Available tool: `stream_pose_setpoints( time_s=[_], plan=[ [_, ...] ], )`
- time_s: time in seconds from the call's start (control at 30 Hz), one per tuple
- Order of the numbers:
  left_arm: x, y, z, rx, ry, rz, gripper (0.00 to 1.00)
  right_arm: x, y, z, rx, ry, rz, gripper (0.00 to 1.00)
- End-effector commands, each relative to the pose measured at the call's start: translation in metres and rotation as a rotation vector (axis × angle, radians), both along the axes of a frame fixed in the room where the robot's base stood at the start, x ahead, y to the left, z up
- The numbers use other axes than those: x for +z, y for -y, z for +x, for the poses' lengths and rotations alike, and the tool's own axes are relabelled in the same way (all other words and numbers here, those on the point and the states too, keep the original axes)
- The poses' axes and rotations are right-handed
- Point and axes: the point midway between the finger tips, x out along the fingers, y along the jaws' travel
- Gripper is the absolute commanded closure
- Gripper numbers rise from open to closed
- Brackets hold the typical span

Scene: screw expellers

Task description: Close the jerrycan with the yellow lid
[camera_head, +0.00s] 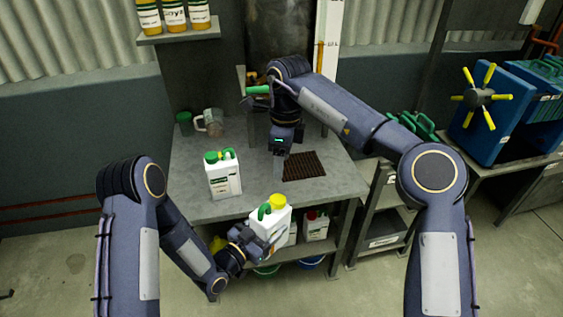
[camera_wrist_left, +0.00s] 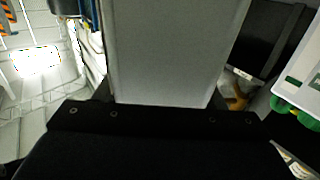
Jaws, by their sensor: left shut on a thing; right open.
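A white jerrycan (camera_head: 268,222) with a green handle is held by my left gripper (camera_head: 252,242) at the table's front edge. A yellow lid (camera_head: 278,200) shows at its top; I cannot tell whether it is seated. In the left wrist view a pale flat face of the held jerrycan (camera_wrist_left: 178,50) fills the middle. My right gripper (camera_head: 280,158) is open and points down above the table, behind the held jerrycan and apart from it. A second white jerrycan (camera_head: 224,180) with green and yellow on top stands upright on the table, left of centre.
The grey table (camera_head: 190,150) has free room at its left and right. A dark ridged mat (camera_head: 304,166) lies right of my right gripper. A clear jug (camera_head: 212,122) and a green-lidded jar (camera_head: 184,123) stand at the back. A red-capped can (camera_head: 315,226) is on the lower shelf.

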Motion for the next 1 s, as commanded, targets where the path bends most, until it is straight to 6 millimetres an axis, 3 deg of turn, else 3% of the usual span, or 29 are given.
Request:
stream_pose_setpoints(
  time_s=[0.4,0.57,0.67,0.8,0.9,1.0],
  plan=[
    [0.003,0.001,0.001,-0.001,0.007,-0.004,1.00,0.002,0.002,0.002,-0.005,0.016,-0.004,0.37],
    [0.003,0.001,0.001,-0.001,0.007,-0.004,1.00,0.023,0.023,0.026,-0.054,0.229,-0.053,0.37],
    [0.003,0.001,0.001,-0.001,0.007,-0.004,1.00,0.058,0.053,0.055,-0.091,0.505,-0.111,0.37],
    [0.003,0.001,0.001,-0.001,0.007,-0.004,1.00,0.135,0.100,0.083,-0.062,0.956,-0.205,0.37],
    [0.003,0.001,0.001,-0.001,0.007,-0.004,1.00,0.191,0.123,0.082,0.033,1.238,-0.265,0.37],
    [0.003,0.001,0.001,-0.001,0.007,-0.004,1.00,0.236,0.135,0.064,0.193,1.459,-0.318,0.37]
  ],
)
